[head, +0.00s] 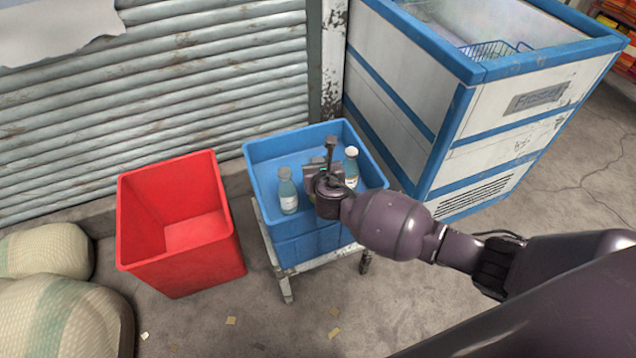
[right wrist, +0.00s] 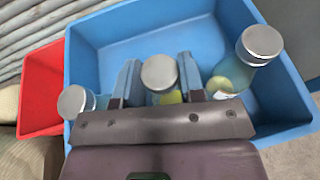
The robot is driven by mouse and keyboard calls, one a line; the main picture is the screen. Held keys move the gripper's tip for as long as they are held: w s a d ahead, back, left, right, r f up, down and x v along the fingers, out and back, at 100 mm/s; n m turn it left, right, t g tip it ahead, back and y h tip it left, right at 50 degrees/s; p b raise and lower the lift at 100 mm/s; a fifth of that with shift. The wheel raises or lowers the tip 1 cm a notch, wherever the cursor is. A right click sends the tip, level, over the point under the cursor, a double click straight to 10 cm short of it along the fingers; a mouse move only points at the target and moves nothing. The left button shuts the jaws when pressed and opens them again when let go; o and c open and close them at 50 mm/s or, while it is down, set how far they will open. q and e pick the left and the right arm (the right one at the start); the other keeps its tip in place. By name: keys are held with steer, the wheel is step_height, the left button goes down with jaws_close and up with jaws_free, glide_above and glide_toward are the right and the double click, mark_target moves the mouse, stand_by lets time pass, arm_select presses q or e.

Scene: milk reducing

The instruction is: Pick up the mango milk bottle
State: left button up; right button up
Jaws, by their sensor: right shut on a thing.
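In the right wrist view three silver-capped bottles are in the blue crate (right wrist: 95,45). The middle bottle (right wrist: 160,75), with a yellow patch below its cap, stands between the fingers of my right gripper (right wrist: 158,82). It appears to be the mango milk bottle, and the gripper is shut on it. In the head view my right gripper (head: 327,182) is down inside the blue crate (head: 265,150) and hides this bottle. A bottle (head: 287,190) stands to its left and another (head: 351,167) to its right. My left gripper is not in view.
The blue crate rests on a low white stand (head: 283,284). An empty red crate (head: 180,235) stands to its left. A blue and white freezer (head: 480,120) is on the right, a corrugated shutter (head: 150,90) behind, and sacks (head: 55,300) at the lower left.

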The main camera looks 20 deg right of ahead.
jaws_close()
steer(key=shift+r, duration=0.1)
